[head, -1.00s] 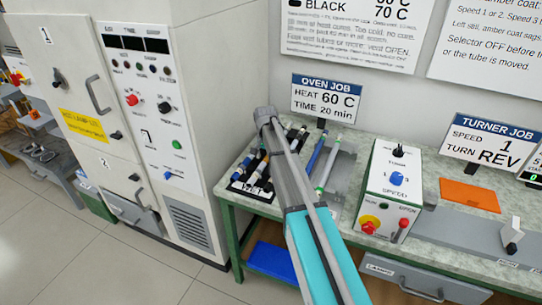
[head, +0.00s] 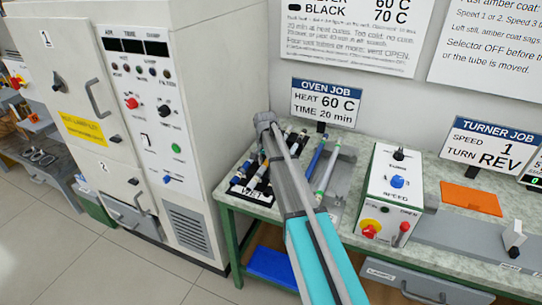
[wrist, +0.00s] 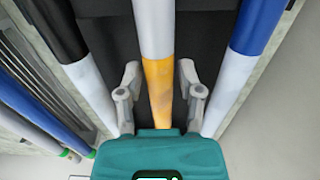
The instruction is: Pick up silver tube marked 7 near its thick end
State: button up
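In the wrist view, a pale grey, silver-looking tube (wrist: 155,30) with an amber-orange section (wrist: 160,85) runs between the two fingers of my gripper (wrist: 161,90). The fingers stand open, one on each side of the orange section, with a narrow gap showing at each side. No number 7 is readable, and the tube's near end is hidden under the gripper body. In the head view my gripper (head: 267,124) reaches over the rack marked WET (head: 253,193), and my arm hides part of the tubes there.
Neighbouring tubes lie close on both sides: a black-and-white one (wrist: 88,80) at left and a blue-and-white one (wrist: 236,70) at right. The oven cabinet (head: 160,120) stands left of the rack; the turner control box (head: 393,195) stands right.

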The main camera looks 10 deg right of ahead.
grip_shut()
jog(key=shift+r, duration=0.1)
notch_tip(320, 180, up, 3)
jog(key=p, duration=0.3)
jog(key=s+d+r+p, duration=0.3)
jog(key=s+r+p, duration=0.6)
jog(key=s, duration=0.4)
jog(key=shift+s+r+p, duration=0.4)
jog(key=shift+p, duration=0.1)
